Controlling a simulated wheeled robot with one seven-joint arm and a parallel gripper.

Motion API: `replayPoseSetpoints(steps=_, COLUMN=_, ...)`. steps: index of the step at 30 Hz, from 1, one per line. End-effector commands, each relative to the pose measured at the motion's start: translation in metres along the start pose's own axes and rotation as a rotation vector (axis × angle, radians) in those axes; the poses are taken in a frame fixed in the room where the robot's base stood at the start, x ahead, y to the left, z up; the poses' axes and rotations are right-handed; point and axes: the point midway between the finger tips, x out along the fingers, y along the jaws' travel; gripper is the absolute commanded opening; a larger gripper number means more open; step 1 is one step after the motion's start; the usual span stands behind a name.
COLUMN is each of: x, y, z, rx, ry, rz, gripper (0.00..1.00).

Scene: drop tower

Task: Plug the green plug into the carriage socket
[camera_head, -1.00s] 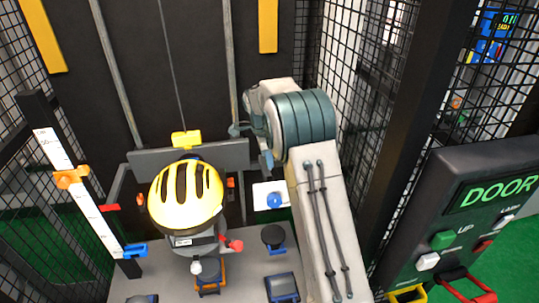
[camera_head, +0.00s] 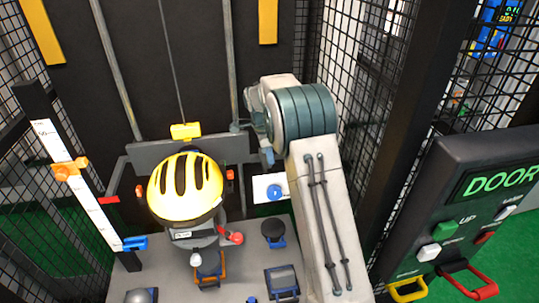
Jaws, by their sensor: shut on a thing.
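The carriage (camera_head: 140,158) is a dark grey crossbar on two vertical rails, with a yellow block (camera_head: 186,131) on top where the cable meets it. A dummy with a yellow helmet (camera_head: 187,187) stands in front of it and hides its middle. I cannot make out the carriage socket or the green plug. My arm rises at the right of the tower, and its elbow and part of the link beyond show beside the right rail. The fingers of my gripper are hidden, so what they hold cannot be seen.
A white scale (camera_head: 85,195) with an orange slider (camera_head: 69,170) and a blue clip (camera_head: 133,243) stands at left. A control panel (camera_head: 465,205) with a DOOR display and red and yellow handles stands at right. Mesh walls enclose the tower. Several small fixtures crowd the grey base.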

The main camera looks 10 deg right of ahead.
Motion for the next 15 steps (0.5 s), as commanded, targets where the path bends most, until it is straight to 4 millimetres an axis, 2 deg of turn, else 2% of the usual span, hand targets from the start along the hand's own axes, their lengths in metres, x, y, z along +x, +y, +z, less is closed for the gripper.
replayPoseSetpoints(steps=15, x=0.0066, y=0.0, z=0.0014, rx=-0.001, ry=0.0, rz=0.0, gripper=0.03)
